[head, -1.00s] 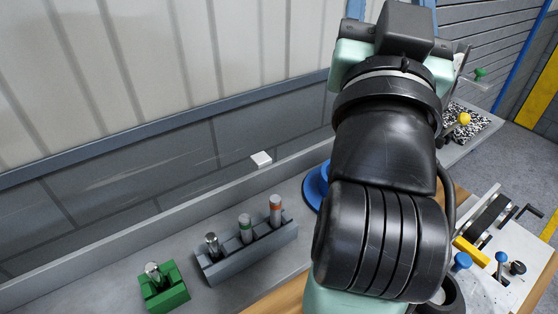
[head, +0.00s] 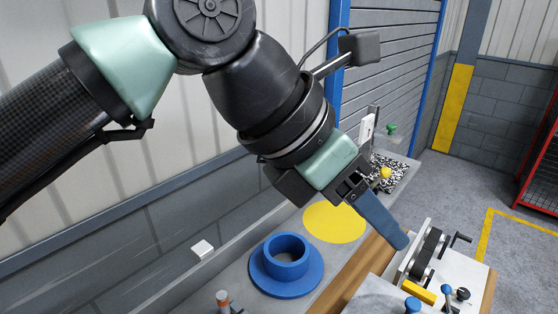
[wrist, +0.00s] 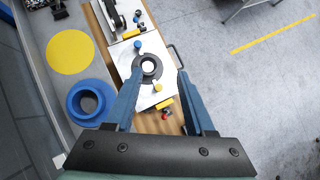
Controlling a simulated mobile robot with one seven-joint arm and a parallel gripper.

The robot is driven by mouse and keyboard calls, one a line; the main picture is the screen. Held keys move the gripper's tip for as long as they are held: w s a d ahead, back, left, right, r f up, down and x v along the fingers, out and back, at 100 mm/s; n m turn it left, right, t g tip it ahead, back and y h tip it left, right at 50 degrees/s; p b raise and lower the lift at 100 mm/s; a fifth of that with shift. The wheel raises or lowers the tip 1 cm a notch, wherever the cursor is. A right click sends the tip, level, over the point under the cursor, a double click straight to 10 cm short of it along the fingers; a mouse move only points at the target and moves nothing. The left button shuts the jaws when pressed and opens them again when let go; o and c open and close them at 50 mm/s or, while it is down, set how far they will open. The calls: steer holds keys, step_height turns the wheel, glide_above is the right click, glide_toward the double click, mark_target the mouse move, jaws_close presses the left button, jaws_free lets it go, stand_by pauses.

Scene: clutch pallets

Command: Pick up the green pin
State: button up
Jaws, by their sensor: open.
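The green-banded pin is out of both current views. The orange-banded pin (head: 223,301), which stood beside it in the grey rack, shows only its top at the bottom edge of the head view. My gripper (head: 400,240) hangs over the bench's right side, its blue fingers pointing down and right. In the wrist view my gripper (wrist: 160,76) is open, with nothing held between its fingers. Below and between them is a white plate with a dark ring (wrist: 148,67) on it.
A blue flanged ring (head: 265,284) and a yellow disc (head: 335,222) lie on the grey bench. A small white block (head: 203,249) sits near the wall. A fixture with a crank (head: 430,254) and knobs stands at right. A green knob (head: 390,130) is farther back.

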steer(key=s+a+f+n+g+y, duration=0.1)
steer(key=a+f+y, duration=0.25)
steer(key=a, duration=0.65)
steer(key=s+a+f+n+g+y, duration=0.15)
steer(key=a+y, duration=0.25)
steer(key=a, duration=0.5)
steer(key=shift+t, duration=0.25)
steer(key=f+b, duration=0.1)
steer(key=f, duration=0.1)
steer(key=f+b, duration=0.2)
steer(key=f, duration=0.1)
steer(key=f+b, duration=0.2)
steer(key=shift+s+a+f, duration=0.2)
steer(key=shift+s+a, duration=0.05)
steer(key=shift+a, duration=0.1)
steer(key=f+b, duration=0.1)
steer(key=f, duration=0.1)
steer(key=f+b, duration=0.1)
steer(key=f, duration=0.1)
steer(key=f+b, duration=0.1)
steer(key=shift+a+f+b, duration=0.3)
steer(key=shift+f+b, duration=0.1)
steer(key=shift+r, duration=0.1)
jaws_close()
